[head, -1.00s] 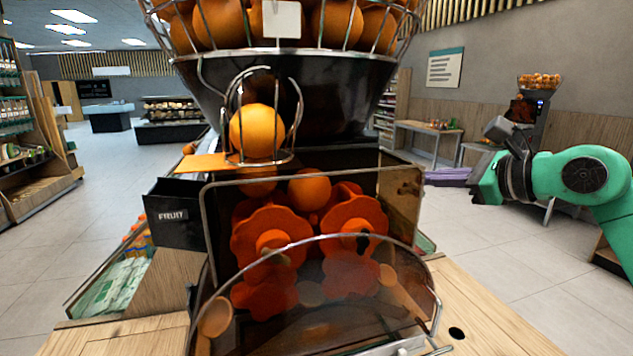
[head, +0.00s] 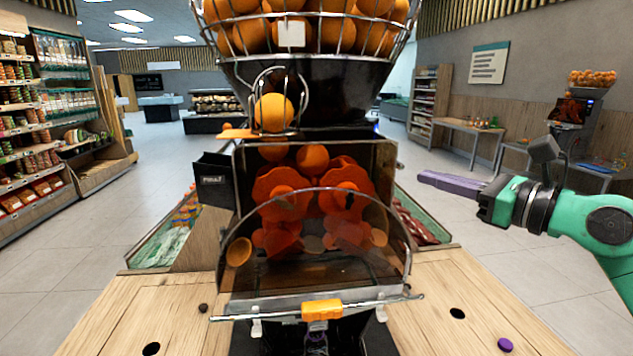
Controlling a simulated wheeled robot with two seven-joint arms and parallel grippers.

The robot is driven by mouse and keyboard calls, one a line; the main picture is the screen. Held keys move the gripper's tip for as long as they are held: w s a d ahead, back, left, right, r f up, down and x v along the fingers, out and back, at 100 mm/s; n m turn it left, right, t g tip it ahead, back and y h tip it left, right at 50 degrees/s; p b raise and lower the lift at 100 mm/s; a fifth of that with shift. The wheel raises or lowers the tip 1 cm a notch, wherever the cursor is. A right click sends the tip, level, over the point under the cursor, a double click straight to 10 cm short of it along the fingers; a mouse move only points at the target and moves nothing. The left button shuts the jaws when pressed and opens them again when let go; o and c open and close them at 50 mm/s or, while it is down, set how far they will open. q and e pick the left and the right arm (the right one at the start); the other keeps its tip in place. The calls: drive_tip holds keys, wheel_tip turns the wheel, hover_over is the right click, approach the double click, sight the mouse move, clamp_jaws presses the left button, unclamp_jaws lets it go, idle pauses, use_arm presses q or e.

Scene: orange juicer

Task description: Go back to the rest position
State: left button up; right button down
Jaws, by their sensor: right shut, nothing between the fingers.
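The orange juicer (head: 230,285) stands on a wooden counter in the middle of the head view. Oranges fill its wire basket on top, and one orange (head: 273,112) sits in the wire feeder above the red-orange squeezing drums. My right gripper (head: 425,178) is at the right, raised and apart from the juicer, with its purple fingers pointing left toward it. The fingers are shut and hold nothing. My green right arm (head: 610,225) comes in from the right edge. My left gripper is out of view.
The wooden counter (head: 475,300) has dark holes and a purple cap (head: 505,344) at its front right. Stocked shelves (head: 60,110) stand at the left. A side table (head: 460,130) and another juicer (head: 575,110) are at the back right. Open floor lies on both sides.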

drive_tip(key=a+m+y, duration=0.1)
drive_tip(key=a+m+t, duration=0.1)
drive_tip(key=s+m+y, duration=0.1)
drive_tip(key=shift+a+r+t+y, duration=0.25)
drive_tip(key=shift+a+t+y, duration=0.05)
drive_tip(key=shift+a, duration=0.1)
drive_tip(key=w+d+f+m+t+h, duration=0.1)
drive_tip(key=d+f+m+t+h, duration=0.35)
drive_tip(key=m, duration=0.95)
drive_tip(key=d+f+m+t+h, duration=0.1)
drive_tip(key=d+f+m+h, duration=0.5)
drive_tip(key=m+h, duration=0.55)
drive_tip(key=s+d+f+m+g+h, duration=0.1)
drive_tip(key=s+d+f+m+g, duration=0.15)
drive_tip(key=f+m+g, duration=0.95)
drive_tip(key=s+a+f+m+g+y, duration=0.2)
drive_tip(key=s+a+f+g, duration=0.1)
drive_tip(key=s+f, duration=0.9)
drive_tip(key=s+a+f+m+g+y, duration=0.1)
drive_tip(key=s+a+f+g+y, duration=0.2)
drive_tip(key=s+f, duration=0.85)
wheel_tip(320, 180, down, 25)
drive_tip(key=h, duration=0.2)
drive_tip(key=s+d+f+g, duration=0.2)
drive_tip(key=s+f, duration=1.1)
drive_tip(key=s, duration=0.3)
drive_tip(key=shift+s+d+f, duration=0.15)
drive_tip(key=shift+s+f, duration=0.1)
